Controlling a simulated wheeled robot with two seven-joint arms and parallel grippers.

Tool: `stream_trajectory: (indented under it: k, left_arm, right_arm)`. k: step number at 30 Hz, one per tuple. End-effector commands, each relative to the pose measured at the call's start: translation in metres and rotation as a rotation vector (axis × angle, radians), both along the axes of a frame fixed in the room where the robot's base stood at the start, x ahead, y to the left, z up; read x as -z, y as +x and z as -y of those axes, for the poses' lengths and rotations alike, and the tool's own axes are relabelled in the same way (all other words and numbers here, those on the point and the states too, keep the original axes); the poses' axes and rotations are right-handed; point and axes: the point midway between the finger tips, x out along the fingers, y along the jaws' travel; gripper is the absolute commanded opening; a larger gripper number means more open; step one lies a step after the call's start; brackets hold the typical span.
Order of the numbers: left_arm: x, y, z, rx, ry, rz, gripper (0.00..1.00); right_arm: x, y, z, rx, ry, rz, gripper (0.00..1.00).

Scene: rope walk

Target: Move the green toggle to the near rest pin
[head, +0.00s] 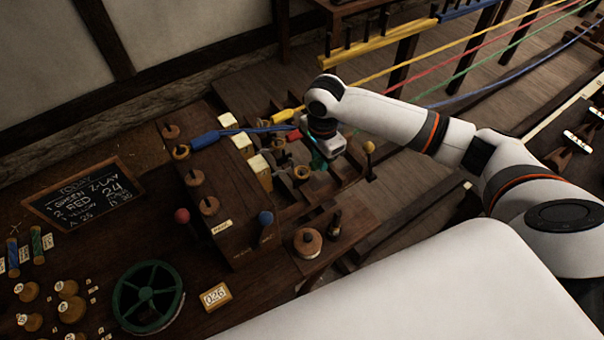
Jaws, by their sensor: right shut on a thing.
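My right gripper (322,152) reaches in from the right, over the slotted wooden frame right of the cream blocks. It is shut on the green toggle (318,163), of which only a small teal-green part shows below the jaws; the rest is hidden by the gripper. A short dark upright pin (335,226) stands on the small wooden board at the front of the frame, nearer to me than the gripper; I cannot tell whether it is the near rest pin. My left gripper is not in view.
A blue toggle (205,140) with blue rope lies across the wooden box, and a yellow toggle (282,116) lies behind the gripper. A wooden knob (307,242) stands beside the dark pin. Coloured ropes stretch away at upper right.

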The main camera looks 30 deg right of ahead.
Motion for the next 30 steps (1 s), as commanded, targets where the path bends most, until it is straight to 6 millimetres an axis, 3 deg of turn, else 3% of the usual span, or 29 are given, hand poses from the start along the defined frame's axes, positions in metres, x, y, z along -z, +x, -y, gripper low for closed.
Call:
stream_trajectory:
  k: [8, 30]
  left_arm:
    - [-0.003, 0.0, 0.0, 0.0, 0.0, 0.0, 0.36]
    - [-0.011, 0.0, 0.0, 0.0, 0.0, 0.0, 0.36]
  right_arm:
    - [0.008, 0.0, 0.0, 0.0, -0.001, 0.0, 0.06]
    - [0.009, 0.0, 0.0, 0.0, 0.0, -0.001, 0.06]
